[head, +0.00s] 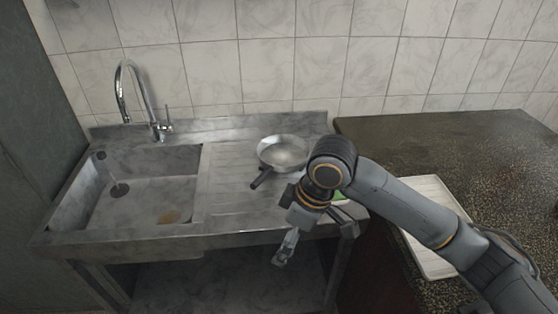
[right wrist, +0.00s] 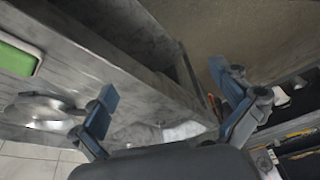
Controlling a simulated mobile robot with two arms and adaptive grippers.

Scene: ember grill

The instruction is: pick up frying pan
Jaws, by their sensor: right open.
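The metal frying pan (head: 284,152) sits on the ribbed drainboard to the right of the sink basin, its dark handle pointing toward the front left. In the right wrist view the pan (right wrist: 38,108) shows at the left edge, outside the fingers. My right gripper (head: 285,250) hangs in front of the counter's front edge, lower in the picture than the pan and apart from it. Its two blue fingers (right wrist: 165,82) are spread wide with nothing between them. My left gripper is not in view.
A sink basin (head: 140,206) with a tall faucet (head: 124,92) is at the left. A green item (right wrist: 18,58), mostly hidden by my arm in the head view, lies on the drainboard. A white ridged tray (head: 425,251) rests on the dark countertop (head: 450,145) at right. A tiled wall stands behind.

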